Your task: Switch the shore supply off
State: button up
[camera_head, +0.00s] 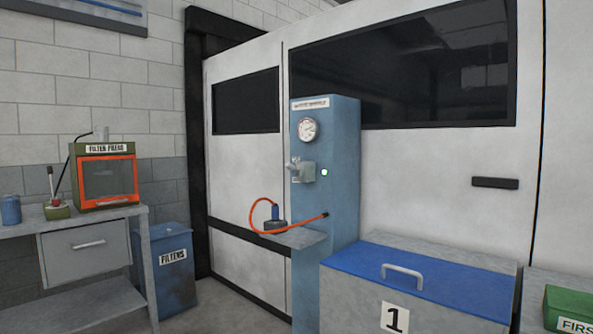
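No thing with a readable shore supply label shows in the head view. A blue upright cabinet (340,190) stands in the middle. It has a small label at its top, too small to read, and a round gauge (308,129). Below the gauge is a grey box with a small handle or tap (303,170). I cannot tell whether any of these belongs to the shore supply. My gripper is not in view.
A bench (75,223) with an orange filter press (107,176) is at left, a blue filters bin (168,270) beside it. A red hose (252,222) loops over the cabinet's shelf. A blue-lidded chest (415,277) marked 1 and a green box (570,308) fill the right front.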

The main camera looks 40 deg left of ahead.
aim_at(290, 166)
jog(key=u, duration=2.7)
jog(key=i, duration=0.9)
jog(key=z, duration=1.95)
